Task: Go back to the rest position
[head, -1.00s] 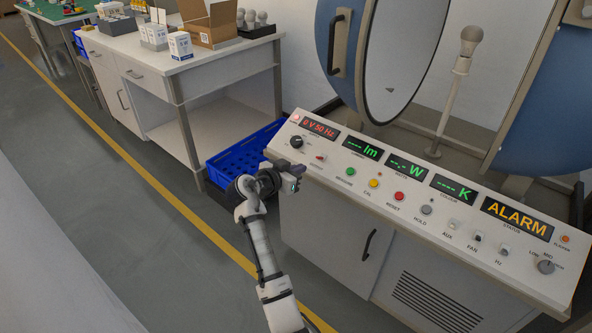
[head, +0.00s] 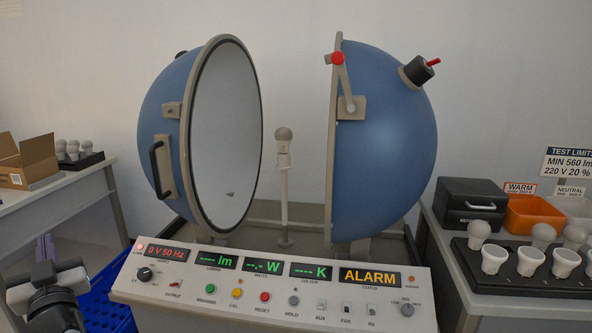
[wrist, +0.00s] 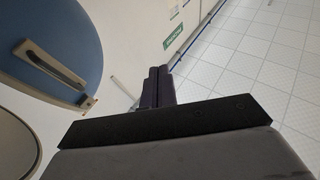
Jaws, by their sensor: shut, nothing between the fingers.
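My gripper shows in the wrist view (wrist: 158,88), its two dark fingers pressed together with nothing between them.
The open sphere (head: 385,130) stands behind the panel, with a bulb (head: 283,135) on a post between its halves. The panel reads ALARM (head: 370,277). A blue crate (head: 108,308) is at lower left.

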